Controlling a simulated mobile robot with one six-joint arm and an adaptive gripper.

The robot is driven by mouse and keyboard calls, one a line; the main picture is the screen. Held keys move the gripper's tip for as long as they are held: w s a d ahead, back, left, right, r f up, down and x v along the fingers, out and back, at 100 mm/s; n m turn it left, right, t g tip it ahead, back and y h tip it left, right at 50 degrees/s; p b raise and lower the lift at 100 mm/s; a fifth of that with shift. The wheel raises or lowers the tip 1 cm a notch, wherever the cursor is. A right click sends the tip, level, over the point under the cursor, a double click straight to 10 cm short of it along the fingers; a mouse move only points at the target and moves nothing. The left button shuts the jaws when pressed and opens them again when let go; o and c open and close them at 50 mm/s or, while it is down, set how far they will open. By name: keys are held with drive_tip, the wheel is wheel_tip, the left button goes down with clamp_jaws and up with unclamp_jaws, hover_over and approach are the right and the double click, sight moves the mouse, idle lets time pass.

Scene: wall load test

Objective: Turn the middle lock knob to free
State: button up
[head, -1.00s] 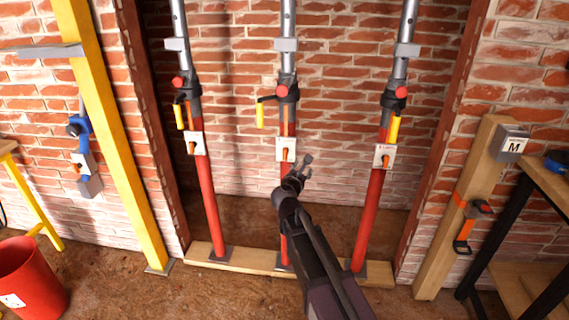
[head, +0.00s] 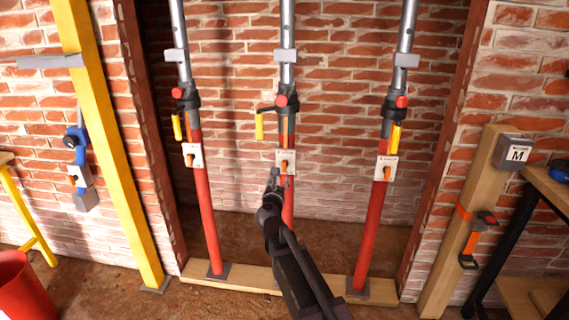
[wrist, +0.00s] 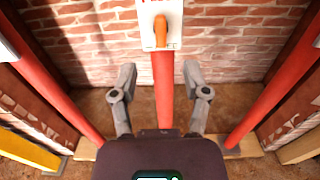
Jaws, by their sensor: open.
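The middle lock knob (head: 285,167) is an orange handle on a white plate (head: 285,155) on the middle red prop (head: 287,205). In the wrist view the orange knob (wrist: 161,30) hangs pointing down, and its white plate (wrist: 147,28) is partly cut off by the top edge. My gripper (head: 277,177) is just below the plate in the head view. In the wrist view my gripper (wrist: 160,80) is open, its fingers left and right of the red prop and below the knob, touching neither as far as I can see.
Left and right props carry similar plates with orange knobs (head: 190,160) (head: 386,173). Yellow handles (head: 259,126) hang above. A wooden sill (head: 230,278) runs under the props. A yellow post (head: 110,150) and a wooden post (head: 465,230) flank the opening.

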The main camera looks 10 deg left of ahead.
sight(284, 163)
drive_tip(key=w, duration=1.3)
drive_tip(key=shift+w+d, duration=0.15)
drive_tip(key=shift+d, duration=0.1)
clamp_jaws()
